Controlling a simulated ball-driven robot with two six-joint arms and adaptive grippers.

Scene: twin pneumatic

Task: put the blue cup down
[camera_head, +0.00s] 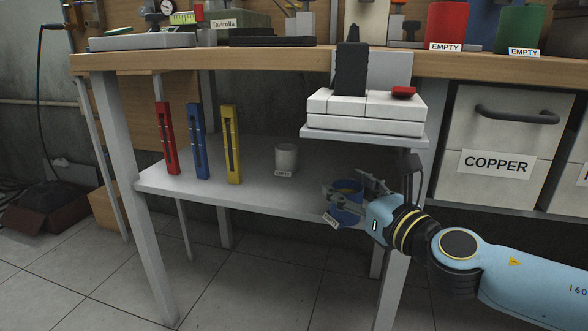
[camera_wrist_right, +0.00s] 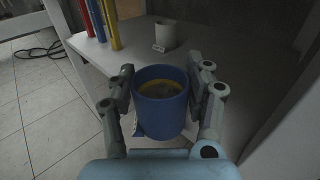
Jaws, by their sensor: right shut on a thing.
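The blue cup (camera_head: 347,203) is at the right front edge of the low grey shelf in the head view, partly covered by my gripper. My right gripper (camera_head: 345,191) is shut on it, with a finger on each side. In the right wrist view the blue cup (camera_wrist_right: 160,104) is upright between the fingers of the gripper (camera_wrist_right: 165,92), with something yellowish and dark inside. A small tag hangs at its side. I cannot tell whether its base touches the shelf. My left gripper is not in view.
The low shelf (camera_head: 255,194) holds a grey-white cup (camera_head: 286,158) and red (camera_head: 167,138), blue (camera_head: 199,142) and yellow (camera_head: 231,144) upright bars. The shelf between the grey-white cup and the blue cup is bare. A small raised shelf with a white box (camera_head: 365,112) overhangs the right side.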

